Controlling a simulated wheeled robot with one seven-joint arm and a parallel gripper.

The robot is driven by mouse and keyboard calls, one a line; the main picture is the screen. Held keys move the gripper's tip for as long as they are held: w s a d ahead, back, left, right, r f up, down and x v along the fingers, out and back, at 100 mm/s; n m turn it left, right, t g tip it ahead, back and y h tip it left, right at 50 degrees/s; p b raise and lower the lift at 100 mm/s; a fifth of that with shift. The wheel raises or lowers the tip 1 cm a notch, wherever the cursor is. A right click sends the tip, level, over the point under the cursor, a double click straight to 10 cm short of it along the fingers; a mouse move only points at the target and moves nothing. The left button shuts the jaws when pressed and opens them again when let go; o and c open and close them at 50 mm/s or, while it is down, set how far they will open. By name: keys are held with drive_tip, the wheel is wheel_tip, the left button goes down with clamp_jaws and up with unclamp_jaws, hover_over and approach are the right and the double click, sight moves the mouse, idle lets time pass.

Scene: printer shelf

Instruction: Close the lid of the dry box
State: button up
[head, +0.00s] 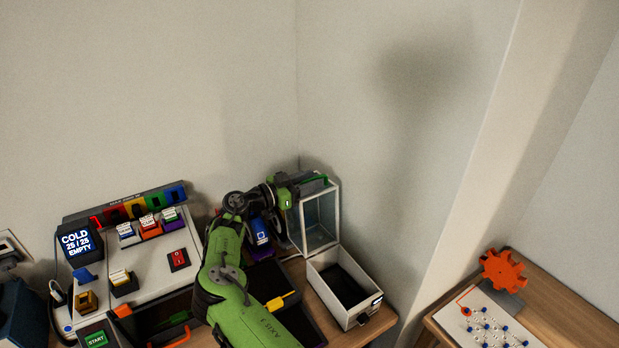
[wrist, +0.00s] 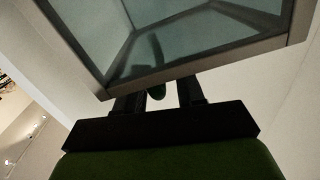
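The dry box (head: 321,291) is a white open-topped bin on the wooden bench. Its lid (head: 318,222), clear panels in a pale frame, stands upright at the bin's back edge, so the box is open. A green handle (head: 316,187) shows at the top of the lid. My gripper (head: 297,187) is at the upper left of the lid, by this handle. In the wrist view, the lid (wrist: 185,50) fills the top. The two dark fingers (wrist: 158,97) are spread apart, with a green piece, apparently the handle, between them. Contact cannot be told.
A white printer (head: 150,268) with coloured cartridges and a status screen stands left of my arm. A blue item (head: 260,228) is close behind my arm. The walls form a corner behind the lid. A separate table with an orange gear (head: 503,270) is at the right.

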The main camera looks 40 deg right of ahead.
drive_tip(key=shift+d, duration=0.25)
drive_tip(key=shift+s, duration=0.1)
clamp_jaws()
drive_tip(key=shift+a, duration=0.1)
drive_tip(key=shift+s+b, duration=0.2)
drive_tip(key=shift+b, duration=0.35)
